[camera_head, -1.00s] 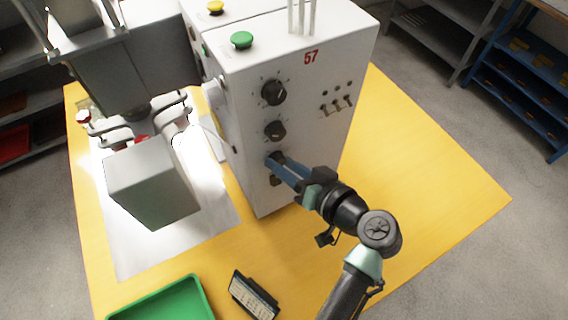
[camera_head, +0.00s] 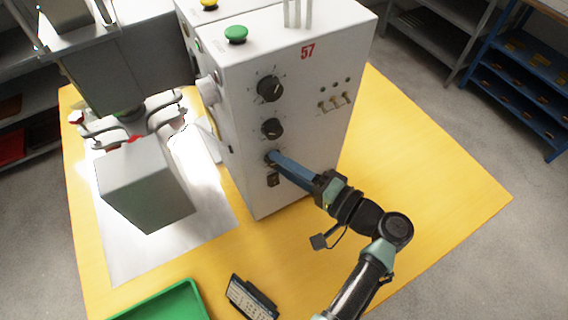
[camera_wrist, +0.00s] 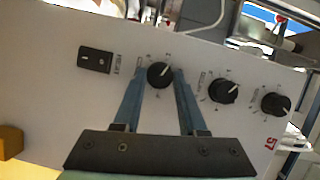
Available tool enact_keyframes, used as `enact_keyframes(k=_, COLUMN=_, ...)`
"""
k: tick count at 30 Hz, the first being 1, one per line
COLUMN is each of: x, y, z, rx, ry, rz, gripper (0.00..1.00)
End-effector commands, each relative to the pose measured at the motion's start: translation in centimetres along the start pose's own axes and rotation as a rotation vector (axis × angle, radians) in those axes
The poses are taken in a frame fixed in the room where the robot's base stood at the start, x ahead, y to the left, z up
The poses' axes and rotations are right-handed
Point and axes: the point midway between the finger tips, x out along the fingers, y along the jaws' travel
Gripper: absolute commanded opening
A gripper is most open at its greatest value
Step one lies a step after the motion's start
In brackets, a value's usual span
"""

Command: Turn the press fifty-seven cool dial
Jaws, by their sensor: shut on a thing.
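The white press box marked with a red 57 (camera_head: 307,51) has three black dials in a column on its front: a large top dial (camera_head: 270,88), a middle dial (camera_head: 272,128) and a lowest dial (camera_head: 270,157). My gripper (camera_wrist: 160,78) is shut on the lowest dial (camera_wrist: 160,73), one blue finger on each side. Its white pointer mark leans up and slightly right in the wrist view. The middle dial (camera_wrist: 224,90) and top dial (camera_wrist: 275,104) stand free beside the fingers there. The dial lettering is too small to read.
A black rocker switch (camera_wrist: 95,59) sits close to the held dial. Toggle switches (camera_head: 334,102) are on the box's right part. A green button (camera_head: 236,34) is on top. A green tray (camera_head: 167,302) and a dark panel (camera_head: 251,298) lie on the yellow table (camera_head: 420,170).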

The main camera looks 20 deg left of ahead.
Motion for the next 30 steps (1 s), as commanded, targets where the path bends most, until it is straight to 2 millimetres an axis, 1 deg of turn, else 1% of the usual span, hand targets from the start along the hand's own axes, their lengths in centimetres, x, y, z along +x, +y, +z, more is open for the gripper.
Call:
enact_keyframes(k=6, x=-0.03, y=0.15, z=-0.03, rx=0.110, ry=0.002, rz=-0.045, gripper=0.00)
enact_keyframes(k=12, x=-0.02, y=0.17, z=-0.02, rx=0.162, ry=0.002, rz=-0.067, gripper=0.00)
enact_keyframes(k=28, x=-0.01, y=0.16, z=-0.02, rx=0.180, ry=0.002, rz=-0.075, gripper=0.00)
enact_keyframes(k=29, x=-0.01, y=0.16, z=-0.01, rx=0.180, ry=0.002, rz=-0.075, gripper=0.46)
enact_keyframes(k=30, x=0.00, y=0.16, z=-0.01, rx=0.180, ry=0.002, rz=-0.075, gripper=0.54)
